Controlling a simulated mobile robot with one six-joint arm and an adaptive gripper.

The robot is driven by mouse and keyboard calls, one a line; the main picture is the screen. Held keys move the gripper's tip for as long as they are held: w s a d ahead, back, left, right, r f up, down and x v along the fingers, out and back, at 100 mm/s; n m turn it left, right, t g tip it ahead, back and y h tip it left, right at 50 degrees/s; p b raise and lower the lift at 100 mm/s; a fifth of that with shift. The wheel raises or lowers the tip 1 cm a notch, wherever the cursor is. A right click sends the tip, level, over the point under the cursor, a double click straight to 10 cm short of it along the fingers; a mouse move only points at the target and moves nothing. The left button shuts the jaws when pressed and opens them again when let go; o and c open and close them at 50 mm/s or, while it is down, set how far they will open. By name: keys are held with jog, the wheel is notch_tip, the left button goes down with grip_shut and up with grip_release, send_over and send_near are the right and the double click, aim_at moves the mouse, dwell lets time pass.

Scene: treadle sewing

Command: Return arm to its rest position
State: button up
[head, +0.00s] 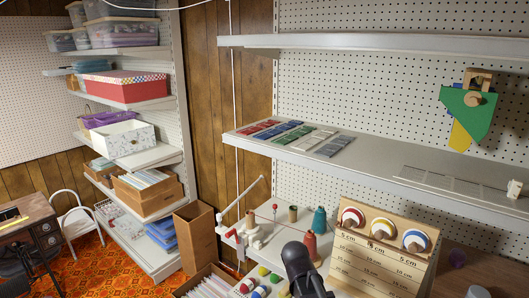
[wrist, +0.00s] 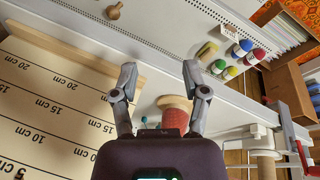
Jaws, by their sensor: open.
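My gripper (wrist: 159,76) is open, its two grey fingers spread apart with nothing held between the tips. Beyond and between the fingers in the wrist view, a red thread spool (wrist: 175,119) stands on a white shelf. In the head view, a dark part of my arm (head: 301,268) rises at the bottom middle, left of a wooden ribbon rack (head: 380,262); the fingers cannot be made out there. The rack's board with cm marks (wrist: 50,105) fills the left of the wrist view.
Red (head: 310,247) and teal (head: 319,221) thread spools stand close behind my arm. Small coloured bottles (head: 259,291) are at the front left. A white shelf (head: 390,155) with fabric packets (head: 336,146) hangs above. A tall cardboard box (head: 196,238) stands left.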

jog(key=s+d+f+n+g+y, duration=0.1)
jog(key=s+d+n+y, duration=0.1)
jog(key=s, duration=0.3)
jog(key=shift+s+d+f+y+b, duration=0.4)
jog(key=shift+d+y, duration=0.2)
jog(key=shift+d, duration=0.3)
